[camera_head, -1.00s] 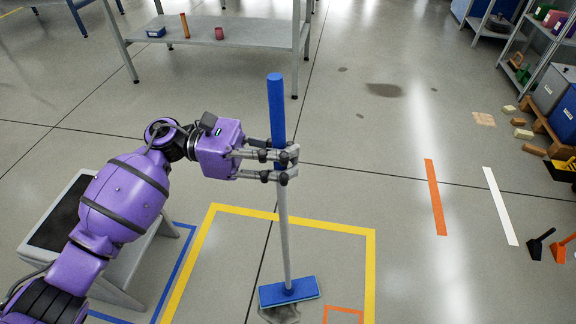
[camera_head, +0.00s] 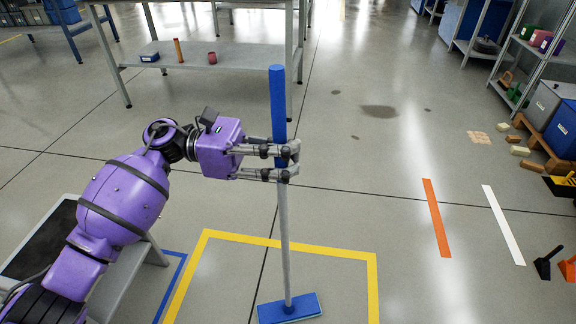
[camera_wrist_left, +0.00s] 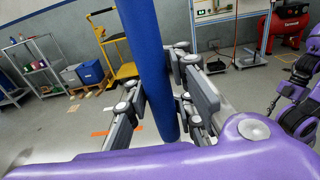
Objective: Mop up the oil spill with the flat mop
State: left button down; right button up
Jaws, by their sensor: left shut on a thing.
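The flat mop has a blue grip (camera_head: 277,105), a grey pole (camera_head: 284,235) and a flat blue head (camera_head: 289,308) on the floor. It stands nearly upright. My left gripper (camera_head: 285,162) is shut around the lower part of the blue grip. The left wrist view shows the blue grip (camera_wrist_left: 150,70) between the fingers. A dark stain (camera_head: 380,111), which looks like the oil spill, lies on the floor well beyond the mop head, with small spots around it. My right gripper is not in view.
A yellow tape outline (camera_head: 290,243) surrounds the mop head. A metal table (camera_head: 205,55) stands at the back left. A grey step (camera_head: 40,240) is beside my left arm. Wooden blocks (camera_head: 520,151) and shelving (camera_head: 540,60) line the right side. Floor between mop and stain is clear.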

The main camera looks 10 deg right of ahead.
pick_arm(q)
jog(key=s+a+p, duration=0.2)
jog(key=s+a, duration=0.1)
jog(key=s, duration=0.9)
jog(key=s+a+p, duration=0.3)
jog(key=s+a, duration=0.1)
jog(key=s, duration=0.9)
jog(key=shift+s+f+p, duration=0.15)
jog(key=shift+p, duration=0.2)
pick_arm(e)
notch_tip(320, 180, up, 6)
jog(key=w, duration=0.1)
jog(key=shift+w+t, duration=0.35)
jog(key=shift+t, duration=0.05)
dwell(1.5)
pick_arm(q)
jog(key=shift+a, duration=0.1)
notch_tip(320, 180, up, 10)
jog(key=p, duration=0.5)
jog(key=shift+f, duration=0.25)
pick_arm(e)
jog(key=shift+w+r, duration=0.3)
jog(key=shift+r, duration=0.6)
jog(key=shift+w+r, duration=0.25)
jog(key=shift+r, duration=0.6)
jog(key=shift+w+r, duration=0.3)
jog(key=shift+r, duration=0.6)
